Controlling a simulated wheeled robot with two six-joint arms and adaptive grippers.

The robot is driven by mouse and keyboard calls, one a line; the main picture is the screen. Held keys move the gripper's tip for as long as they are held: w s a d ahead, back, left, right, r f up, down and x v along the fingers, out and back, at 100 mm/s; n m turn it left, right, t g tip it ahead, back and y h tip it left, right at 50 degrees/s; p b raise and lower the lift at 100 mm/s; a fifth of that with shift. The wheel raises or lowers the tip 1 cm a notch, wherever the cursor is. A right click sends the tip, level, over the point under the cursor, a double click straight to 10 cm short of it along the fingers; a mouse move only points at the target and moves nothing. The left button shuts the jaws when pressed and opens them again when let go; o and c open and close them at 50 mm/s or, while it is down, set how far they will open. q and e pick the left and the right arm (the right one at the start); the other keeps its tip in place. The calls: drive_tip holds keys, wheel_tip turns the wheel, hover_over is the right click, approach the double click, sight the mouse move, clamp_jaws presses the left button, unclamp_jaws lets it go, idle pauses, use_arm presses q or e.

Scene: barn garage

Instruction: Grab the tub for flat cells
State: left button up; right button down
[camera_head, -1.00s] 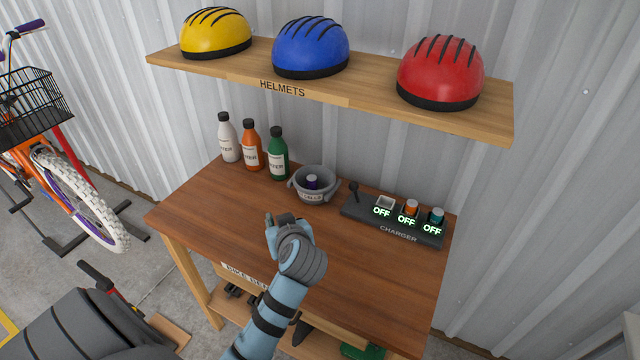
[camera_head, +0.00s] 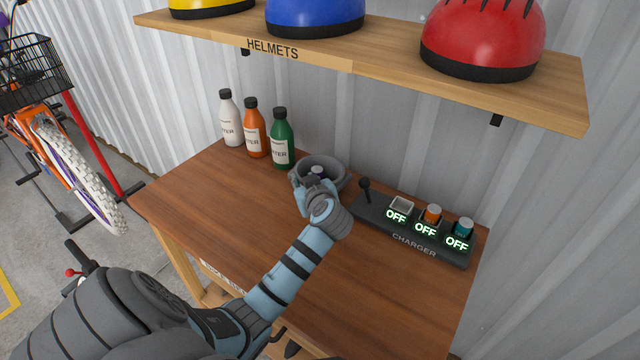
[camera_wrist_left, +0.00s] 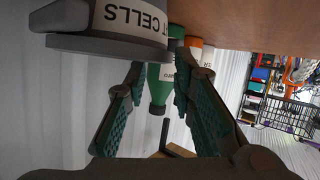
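The tub for flat cells (camera_head: 338,163) is a grey round tub standing on the workbench, right of the bottles. In the left wrist view the tub, with a label ending in "T CELLS" (camera_wrist_left: 135,24), appears upside down at the upper left. My left gripper's fingers (camera_wrist_left: 160,65) are spread apart there, with nothing held between them. The tub's rim is close to one finger; contact cannot be told. My right gripper is not in view.
White, orange and green bottles (camera_head: 282,140) stand left of the tub. A charger (camera_head: 414,240) with a lever and "OFF" lights lies to the right. The helmet shelf (camera_head: 360,62) hangs above. The front of the workbench (camera_head: 380,290) is clear.

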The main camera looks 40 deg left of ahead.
sight(299, 171)
use_arm(q)
drive_tip(key=x, duration=0.7)
drive_tip(key=shift+w+b, duration=0.25)
drive_tip(key=shift+b, duration=0.05)
drive_tip(key=shift+r, duration=0.15)
clamp_jaws()
